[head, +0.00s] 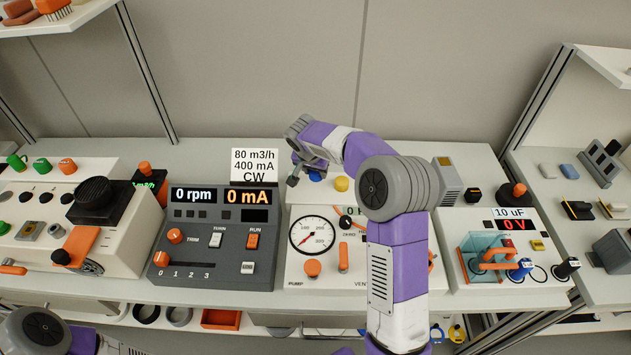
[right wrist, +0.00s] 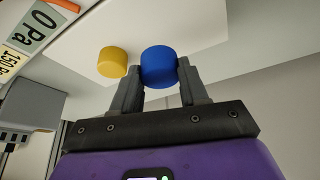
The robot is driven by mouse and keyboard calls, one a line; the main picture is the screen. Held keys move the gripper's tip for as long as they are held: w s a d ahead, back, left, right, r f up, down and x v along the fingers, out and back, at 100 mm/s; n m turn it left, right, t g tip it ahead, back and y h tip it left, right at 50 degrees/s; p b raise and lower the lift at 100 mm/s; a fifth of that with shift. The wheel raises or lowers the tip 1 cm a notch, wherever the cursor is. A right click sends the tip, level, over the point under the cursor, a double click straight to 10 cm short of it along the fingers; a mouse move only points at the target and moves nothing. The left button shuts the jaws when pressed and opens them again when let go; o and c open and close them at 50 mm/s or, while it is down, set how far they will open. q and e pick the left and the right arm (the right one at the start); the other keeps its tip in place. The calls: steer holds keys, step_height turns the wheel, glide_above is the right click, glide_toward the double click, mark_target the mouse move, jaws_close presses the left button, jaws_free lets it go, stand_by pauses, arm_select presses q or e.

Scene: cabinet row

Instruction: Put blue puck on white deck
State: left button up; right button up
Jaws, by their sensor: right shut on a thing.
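My right gripper (head: 304,172) reaches over the back of the pump panel in the head view. In the right wrist view the right gripper (right wrist: 160,85) is shut on the blue puck (right wrist: 159,66), between its fingertips. In the head view only a sliver of blue shows under the gripper. A yellow puck (right wrist: 112,62) sits beside it on the white deck (right wrist: 195,28); the yellow puck (head: 341,184) also shows in the head view. I cannot tell whether the blue puck touches the deck. Part of my left arm shows at lower left; its gripper is out of view.
The pump panel with a round gauge (head: 314,236) stands in front of the deck. A dark grey console (head: 212,240) is to its left, and a capacitor unit (head: 505,250) to its right. A sign card (head: 254,165) stands at the back left of the gripper.

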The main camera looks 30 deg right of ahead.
mark_target(315, 179)
step_height(315, 179, down, 4)
steer(key=shift+f+b, duration=0.1)
steer(key=shift+b, duration=0.45)
steer(key=o, duration=0.6)
steer(key=shift+f, duration=0.15)
steer(key=o, duration=0.4)
steer(key=shift+o, duration=0.2)
steer(key=shift+r, duration=0.2)
steer(key=p+v, duration=0.3)
steer(key=v, duration=0.9)
